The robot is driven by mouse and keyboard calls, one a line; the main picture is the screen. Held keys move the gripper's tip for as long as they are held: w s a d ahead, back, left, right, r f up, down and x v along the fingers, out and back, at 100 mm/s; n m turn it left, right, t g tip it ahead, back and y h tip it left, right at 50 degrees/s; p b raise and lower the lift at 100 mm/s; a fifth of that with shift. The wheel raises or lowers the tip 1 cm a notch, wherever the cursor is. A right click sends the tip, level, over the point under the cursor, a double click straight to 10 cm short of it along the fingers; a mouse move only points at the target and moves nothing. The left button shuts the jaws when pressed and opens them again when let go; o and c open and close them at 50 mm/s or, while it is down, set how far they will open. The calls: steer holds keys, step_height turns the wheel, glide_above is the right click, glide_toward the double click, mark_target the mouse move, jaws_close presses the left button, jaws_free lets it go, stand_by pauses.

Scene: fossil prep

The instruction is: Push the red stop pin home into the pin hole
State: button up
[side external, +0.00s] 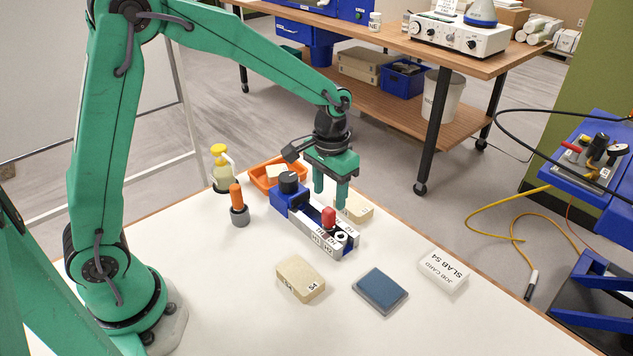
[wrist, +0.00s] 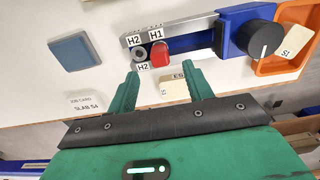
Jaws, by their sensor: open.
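The red stop pin (side external: 328,217) stands upright on the metal bar of the blue fixture (side external: 290,203), its head above the bar. In the wrist view the red pin (wrist: 159,55) sits just below the H1 label, and I cannot tell how deep it is. A dark round pin hole (side external: 341,236) is beside it, near the H2 labels, and it also shows in the wrist view (wrist: 139,55). My gripper (side external: 331,198) is open and empty, its fingers pointing down behind the pin. In the wrist view its fingertips (wrist: 162,79) are apart, short of the pin.
A tan slab (side external: 358,209) lies close to my fingers. A black knob (side external: 289,182) tops the fixture.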

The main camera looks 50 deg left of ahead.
mark_target(329, 210)
steer(key=shift+f, duration=3.1)
jaws_close()
